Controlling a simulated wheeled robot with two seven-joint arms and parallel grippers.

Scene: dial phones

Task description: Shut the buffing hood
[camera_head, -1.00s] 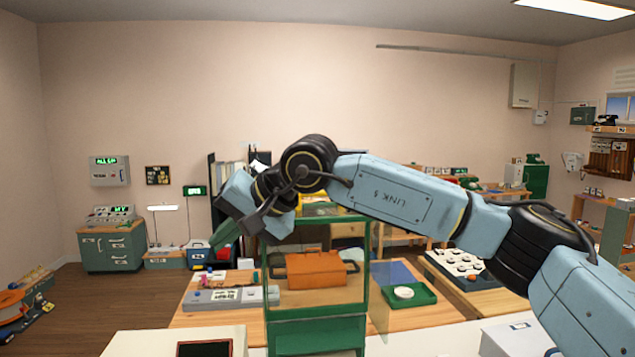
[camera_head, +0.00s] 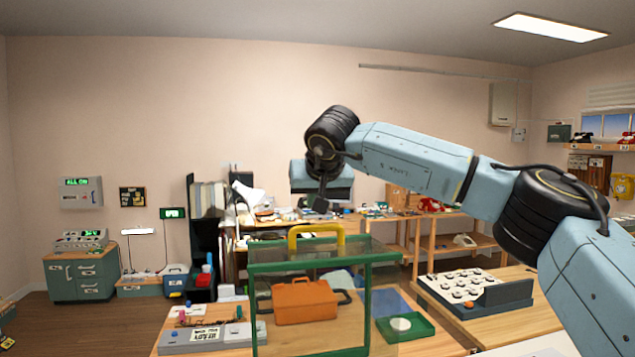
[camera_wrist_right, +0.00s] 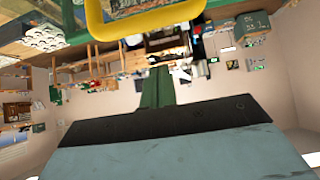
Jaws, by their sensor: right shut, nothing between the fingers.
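The buffing hood (camera_head: 256,310) is a green frame with clear panels, front and centre in the head view. A yellow handle (camera_head: 316,230) arches above its top; I cannot tell how far the hood stands open. The handle also shows large and close at the top of the right wrist view (camera_wrist_right: 145,28). My right gripper, with green fingers (camera_wrist_right: 160,72), is shut and empty, apart from the handle in that view. In the head view my right wrist is above and behind the handle, and the fingers are hidden. My left gripper is out of view.
An orange case (camera_head: 304,302) shows through the hood. A grey control box (camera_head: 205,338) is to its left. A green tray (camera_head: 405,327) and a board of round pieces (camera_head: 470,288) are to its right. Workbenches line the back wall.

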